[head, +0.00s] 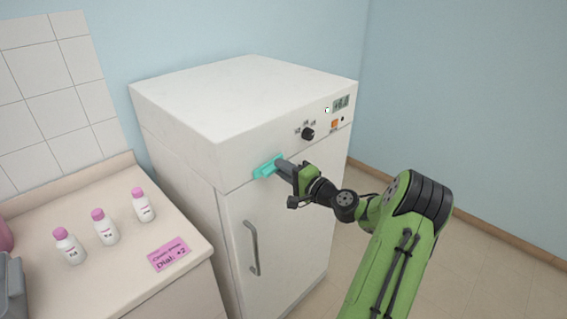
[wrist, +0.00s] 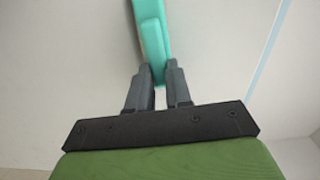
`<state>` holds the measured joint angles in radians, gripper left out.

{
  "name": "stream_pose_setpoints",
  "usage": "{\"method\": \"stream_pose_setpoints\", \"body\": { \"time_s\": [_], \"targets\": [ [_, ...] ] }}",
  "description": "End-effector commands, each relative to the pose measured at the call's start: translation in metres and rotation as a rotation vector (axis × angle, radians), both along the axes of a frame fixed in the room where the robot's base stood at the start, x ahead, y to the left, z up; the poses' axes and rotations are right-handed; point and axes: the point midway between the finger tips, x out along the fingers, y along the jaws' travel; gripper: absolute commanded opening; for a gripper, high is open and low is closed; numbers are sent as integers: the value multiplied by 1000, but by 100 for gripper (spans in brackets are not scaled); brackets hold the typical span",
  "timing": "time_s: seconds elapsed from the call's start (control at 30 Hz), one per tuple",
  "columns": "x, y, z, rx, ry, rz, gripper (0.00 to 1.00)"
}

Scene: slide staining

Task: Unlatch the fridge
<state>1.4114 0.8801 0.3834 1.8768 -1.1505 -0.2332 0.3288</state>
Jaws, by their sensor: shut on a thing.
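The white fridge (head: 175,115) stands upright against the wall, and its door (head: 285,240) is shut. A turquoise latch (head: 266,168) sits at the seam between the door and the upper control panel. My gripper (head: 280,165) is at the latch, with its fingers on the right part of it. In the wrist view my gripper (wrist: 160,80) has its fingers closed on either side of the lower end of the turquoise latch (wrist: 151,38). A grey vertical door handle (head: 251,248) is below the latch, apart from my gripper.
The panel has a black dial (head: 308,133), an orange switch (head: 335,124) and a small display (head: 341,102). At left, a counter (head: 120,235) holds white bottles with pink caps (head: 104,227) and a pink note (head: 169,253) reading "Dial: +2". Floor at right is clear.

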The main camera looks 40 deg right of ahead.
Motion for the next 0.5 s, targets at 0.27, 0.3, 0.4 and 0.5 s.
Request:
{"method": "stream_pose_setpoints", "body": {
  "time_s": [0.27, 0.3, 0.4, 0.5],
  "targets": [
    [0, 0, -2, 87, 6, 1, 0],
    [0, 0, -3, 93, 6, 1, 0],
    [0, 0, -3, 102, 6, 1, 0],
    [0, 0, -3, 105, 6, 1, 0]
  ]
}}
